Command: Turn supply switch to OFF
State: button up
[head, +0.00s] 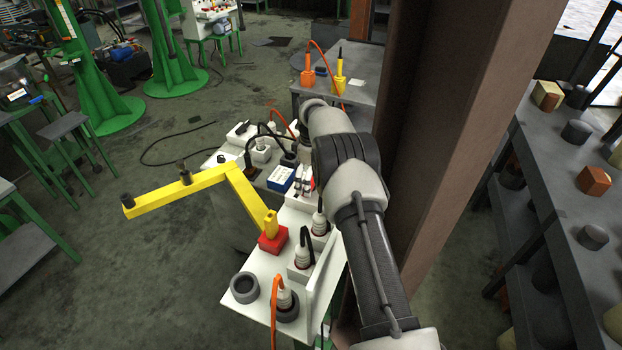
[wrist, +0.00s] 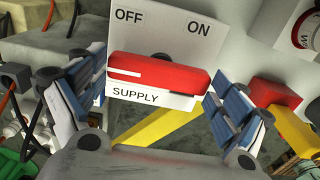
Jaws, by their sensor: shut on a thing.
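The supply switch has a red bar handle (wrist: 160,76) on a white plate (wrist: 165,28) in the wrist view. The plate reads OFF at upper left, ON at upper right and SUPPLY below. The handle lies nearly level across the picture, with a white mark at its left end. My gripper (wrist: 154,84) has its blue-padded fingers at the two ends of the handle and is shut on it. In the head view my arm hides the gripper and most or all of the switch.
A white bench (head: 262,292) holds several plugs, cables and a grey ring (head: 244,287). A yellow bent beam (head: 185,188) reaches out to the left beside a red block (head: 272,239). A brown column (head: 440,110) stands close to my arm's right. Open floor lies left.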

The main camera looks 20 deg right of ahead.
jog(key=o, duration=0.8)
jog(key=shift+c, duration=0.2)
jog(key=shift+r, duration=0.1)
notch_tip(320, 180, up, 12)
dwell(0.5)
